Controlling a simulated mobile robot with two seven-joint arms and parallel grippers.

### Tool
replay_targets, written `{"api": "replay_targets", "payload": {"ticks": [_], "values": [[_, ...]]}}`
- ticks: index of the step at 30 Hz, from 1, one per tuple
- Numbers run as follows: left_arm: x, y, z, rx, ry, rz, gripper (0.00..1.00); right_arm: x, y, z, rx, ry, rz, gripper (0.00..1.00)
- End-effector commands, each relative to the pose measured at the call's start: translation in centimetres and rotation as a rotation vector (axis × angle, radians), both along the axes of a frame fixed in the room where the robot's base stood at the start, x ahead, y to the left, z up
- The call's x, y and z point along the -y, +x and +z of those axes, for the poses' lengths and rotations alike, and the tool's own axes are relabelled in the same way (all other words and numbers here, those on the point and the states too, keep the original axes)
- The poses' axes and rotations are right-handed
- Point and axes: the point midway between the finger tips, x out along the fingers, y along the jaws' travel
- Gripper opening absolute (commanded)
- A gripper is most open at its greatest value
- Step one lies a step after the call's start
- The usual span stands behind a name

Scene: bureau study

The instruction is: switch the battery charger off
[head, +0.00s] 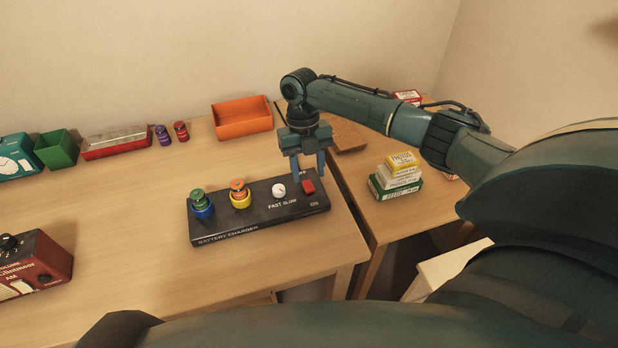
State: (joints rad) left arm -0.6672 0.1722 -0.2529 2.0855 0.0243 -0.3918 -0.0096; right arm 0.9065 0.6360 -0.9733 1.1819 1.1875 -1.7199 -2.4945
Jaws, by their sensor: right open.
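The battery charger (262,216) is a long black box on the wooden desk, lettered along its front edge. A red switch (309,187) sits at its right end, near an "ON" label. A white knob (279,190) marked "FAST SLOW" is left of it. Two charging spots hold stacked batteries, green over blue (200,203) and orange over yellow (239,193). My right gripper (309,182) points down at the charger's right end with its fingers apart, close around or just behind the red switch. I cannot tell whether it touches. My left gripper is out of view.
An orange tray (243,128), purple and red batteries (172,133), a metal-lidded red box (116,143) and a green bin (57,149) line the back. A red radio (33,265) stands at left. Stacked small boxes (397,178) are on the right-hand table. The desk's front is clear.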

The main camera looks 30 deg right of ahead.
Motion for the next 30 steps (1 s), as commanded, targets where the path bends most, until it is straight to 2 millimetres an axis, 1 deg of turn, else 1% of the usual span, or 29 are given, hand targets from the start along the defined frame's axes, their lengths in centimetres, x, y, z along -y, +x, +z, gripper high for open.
{"api": "replay_targets", "payload": {"ticks": [1,6,9,12,15,18,30], "values": [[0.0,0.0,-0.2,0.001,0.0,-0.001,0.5,0.1,0.5,1.2,0.005,0.0,0.001,0.44],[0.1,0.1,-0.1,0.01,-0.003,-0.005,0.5,0.3,1.4,5.0,0.004,0.001,-0.001,0.44],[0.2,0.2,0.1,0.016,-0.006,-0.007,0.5,0.4,1.9,6.8,0.004,0.001,-0.001,0.44],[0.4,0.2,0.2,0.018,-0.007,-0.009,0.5,0.5,2.2,8.2,0.003,0.0,-0.001,0.44],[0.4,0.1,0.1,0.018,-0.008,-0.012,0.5,0.6,2.3,9.0,0.0,0.0,-0.001,0.44],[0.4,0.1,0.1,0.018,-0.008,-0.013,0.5,0.6,2.4,9.4,0.001,0.0,-0.001,0.44],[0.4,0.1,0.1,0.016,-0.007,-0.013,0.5,0.6,2.4,9.5,0.0,0.0,-0.001,0.44]]}}
